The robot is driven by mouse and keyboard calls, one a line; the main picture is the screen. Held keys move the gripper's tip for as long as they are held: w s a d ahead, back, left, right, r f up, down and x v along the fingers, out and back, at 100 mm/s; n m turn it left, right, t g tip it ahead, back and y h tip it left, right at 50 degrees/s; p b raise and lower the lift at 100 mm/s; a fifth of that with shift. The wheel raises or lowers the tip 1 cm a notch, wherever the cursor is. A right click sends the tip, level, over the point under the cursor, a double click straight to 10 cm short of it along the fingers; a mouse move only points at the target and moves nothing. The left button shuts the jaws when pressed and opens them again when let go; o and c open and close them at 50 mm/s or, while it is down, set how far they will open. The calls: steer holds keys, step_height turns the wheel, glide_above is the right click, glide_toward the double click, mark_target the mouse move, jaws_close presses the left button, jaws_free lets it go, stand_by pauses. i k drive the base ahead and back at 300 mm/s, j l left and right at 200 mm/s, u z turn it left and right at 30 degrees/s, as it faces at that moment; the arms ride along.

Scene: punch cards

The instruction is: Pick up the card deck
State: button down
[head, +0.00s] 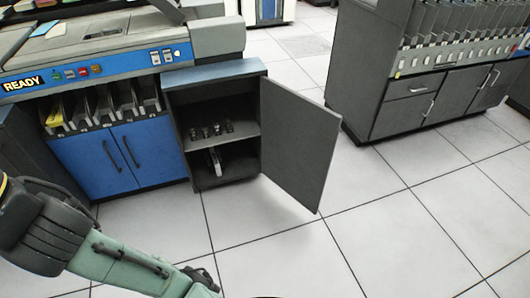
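I cannot pick out a card deck for certain. A small pale upright object (214,161) stands on the floor of the open cabinet (254,140), too small to identify. A yellow piece (53,117) sits in the leftmost slot of the blue machine's row of bins; it could be cards, but I cannot tell. My green and black arm crosses the lower left and leaves at the bottom edge, apart from both objects.
The grey cabinet door (292,145) stands wide open to the right. Several small dark items (211,131) sit on the cabinet's middle shelf. A blue machine (110,60) is at left, a grey card sorter cabinet (420,70) at right. The tiled floor (390,220) is clear.

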mark_target(214, 158)
steer(key=i+l+u, duration=0.1)
steer(key=u, duration=0.3)
steer(key=i+l+u, duration=0.1)
steer(key=l+u, duration=0.15)
steer(key=u, duration=0.15)
steer(key=l+u, duration=0.2)
steer(key=u, duration=0.25)
steer(key=i+l+u, duration=0.1)
steer(key=l+u, duration=0.2)
steer(key=l, duration=0.3)
steer(key=l+u, duration=0.3)
steer(key=l, duration=0.3)
steer(key=l+u, duration=0.15)
steer(key=l, duration=0.45)
steer(key=k+l+u, duration=0.1)
steer(key=l, duration=0.5)
steer(key=k+l, duration=0.1)
steer(key=l, duration=0.45)
steer(key=k+l, duration=0.1)
steer(key=l, duration=0.45)
steer(key=k+l, duration=0.1)
steer(key=l, duration=0.45)
steer(key=k+l, duration=0.1)
steer(key=l, duration=0.45)
steer(key=u, duration=0.05)
